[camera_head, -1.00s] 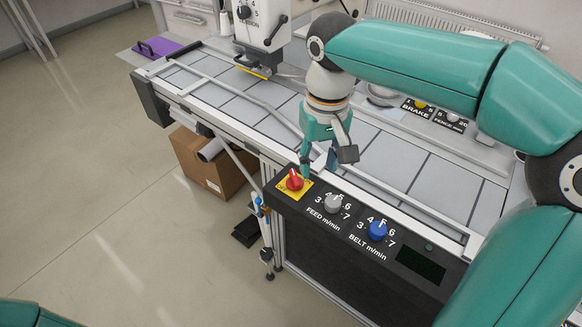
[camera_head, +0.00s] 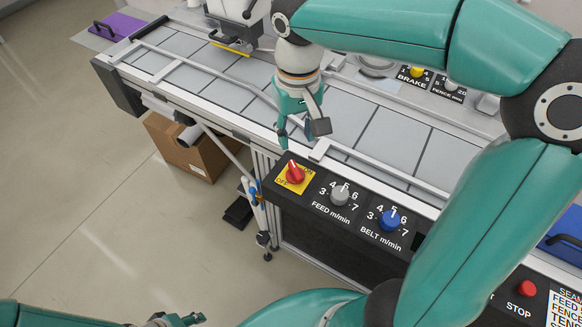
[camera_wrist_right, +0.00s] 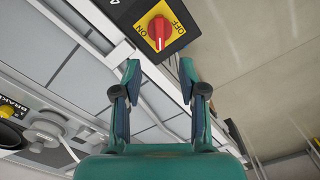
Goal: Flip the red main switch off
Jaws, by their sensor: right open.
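The red main switch (camera_head: 294,173) is a rotary knob on a yellow plate at the left end of the black control panel. It also shows in the right wrist view (camera_wrist_right: 158,31), with ON on the left of the plate and OFF on the right. Which label the knob points to is hard to tell. My right gripper (camera_head: 296,136) hangs just beyond the switch, fingers downward. In the right wrist view it (camera_wrist_right: 160,76) is open and empty, with the switch ahead of the gap, apart from the fingertips. My left gripper (camera_head: 182,320) shows only partly at the bottom edge.
A grey feed knob (camera_head: 340,195) and a blue belt knob (camera_head: 389,219) sit right of the switch. A red stop button (camera_head: 527,288) is at lower right. Metal rails cross the grey tiled bed (camera_head: 380,138). A cardboard box (camera_head: 185,150) stands on the floor.

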